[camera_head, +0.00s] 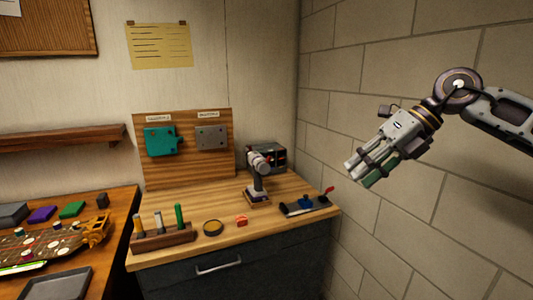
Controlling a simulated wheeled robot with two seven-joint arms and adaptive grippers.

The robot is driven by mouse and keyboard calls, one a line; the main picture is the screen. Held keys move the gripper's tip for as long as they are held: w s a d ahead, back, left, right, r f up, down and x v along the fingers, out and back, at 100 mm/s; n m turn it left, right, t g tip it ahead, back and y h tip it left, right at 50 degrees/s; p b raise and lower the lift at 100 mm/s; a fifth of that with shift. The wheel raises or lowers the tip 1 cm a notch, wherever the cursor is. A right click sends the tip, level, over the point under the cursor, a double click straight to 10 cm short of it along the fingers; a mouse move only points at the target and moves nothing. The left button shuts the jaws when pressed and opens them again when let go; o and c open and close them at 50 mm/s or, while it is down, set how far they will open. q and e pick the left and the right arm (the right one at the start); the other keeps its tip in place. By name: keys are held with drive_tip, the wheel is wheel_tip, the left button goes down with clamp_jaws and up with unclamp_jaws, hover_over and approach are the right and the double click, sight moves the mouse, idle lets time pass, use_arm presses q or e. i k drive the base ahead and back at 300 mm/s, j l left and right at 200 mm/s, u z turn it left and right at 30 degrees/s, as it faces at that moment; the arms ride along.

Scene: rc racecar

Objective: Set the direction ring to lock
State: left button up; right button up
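A power drill (258,178) stands upright on the wooden workbench, its head pointing up and to the left. A direction ring on it is too small to make out, and so is its setting. My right gripper (358,174) hangs in the air at the right, in front of the block wall, well apart from the drill. Its fingers point down and to the left, with green on the lower side. Whether they are open or shut is unclear. My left gripper is out of view.
A black box (267,157) stands behind the drill.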

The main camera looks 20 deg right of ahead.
sight(264, 168)
drive_tip(key=i, duration=1.3)
